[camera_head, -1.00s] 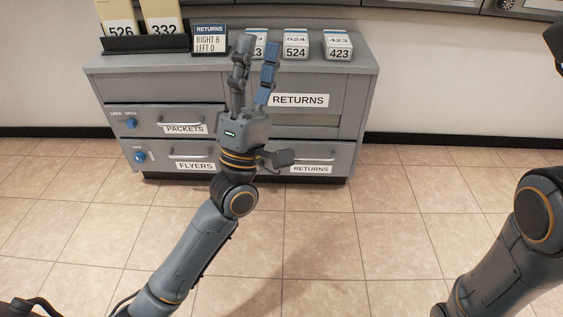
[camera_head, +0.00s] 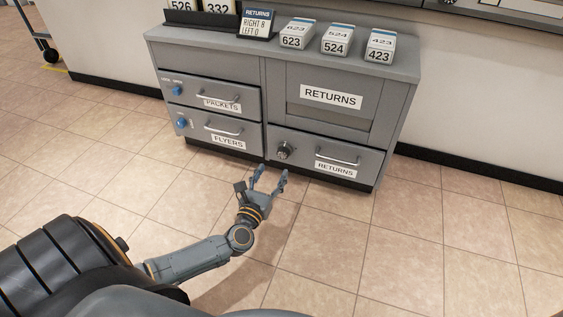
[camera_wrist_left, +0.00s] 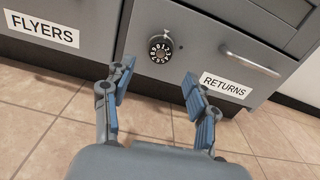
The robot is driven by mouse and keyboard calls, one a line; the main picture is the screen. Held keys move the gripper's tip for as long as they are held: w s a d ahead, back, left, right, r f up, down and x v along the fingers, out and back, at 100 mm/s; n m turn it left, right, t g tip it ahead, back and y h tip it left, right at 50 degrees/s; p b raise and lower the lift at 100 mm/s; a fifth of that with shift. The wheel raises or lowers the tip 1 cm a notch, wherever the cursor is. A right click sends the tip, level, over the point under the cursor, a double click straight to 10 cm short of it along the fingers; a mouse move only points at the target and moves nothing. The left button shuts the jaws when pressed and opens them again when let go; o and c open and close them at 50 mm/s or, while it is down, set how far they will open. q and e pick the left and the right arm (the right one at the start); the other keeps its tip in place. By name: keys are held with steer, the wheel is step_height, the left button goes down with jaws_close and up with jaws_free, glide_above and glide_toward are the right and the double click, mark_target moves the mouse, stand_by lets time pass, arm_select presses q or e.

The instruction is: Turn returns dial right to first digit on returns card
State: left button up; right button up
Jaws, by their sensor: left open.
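The returns dial (camera_head: 284,150) is a round black dial with white digits and a metal rim on the lower right RETURNS drawer (camera_head: 306,149). It also shows in the left wrist view (camera_wrist_left: 160,48), beyond the fingertips. My left gripper (camera_head: 271,174) is open and empty, low in front of the drawer and apart from the dial. Its blue-padded fingers (camera_wrist_left: 157,75) are spread in the left wrist view. The returns card (camera_head: 257,24) stands on the cabinet top and reads RIGHT 8, LEFT 0. My right gripper is not in view.
The grey cabinet (camera_head: 420,78) also has PACKETS and FLYERS drawers with blue knobs at left. A RETURNS panel (camera_head: 331,97) is above the dial's drawer. Boxes marked 623, 524 and 423 (camera_head: 380,46) sit on top. The tiled floor (camera_head: 400,240) in front is clear.

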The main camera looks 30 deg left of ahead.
mark_target(282, 155)
arm_select(q)
steer(key=b+x, duration=0.2)
steer(key=x, duration=0.4)
steer(key=shift+w+f, duration=0.1)
steer(key=shift+w+a+b, duration=0.1)
steer(key=shift+w+b, duration=0.25)
steer(key=shift+w, duration=0.25)
steer(key=c, duration=1.2)
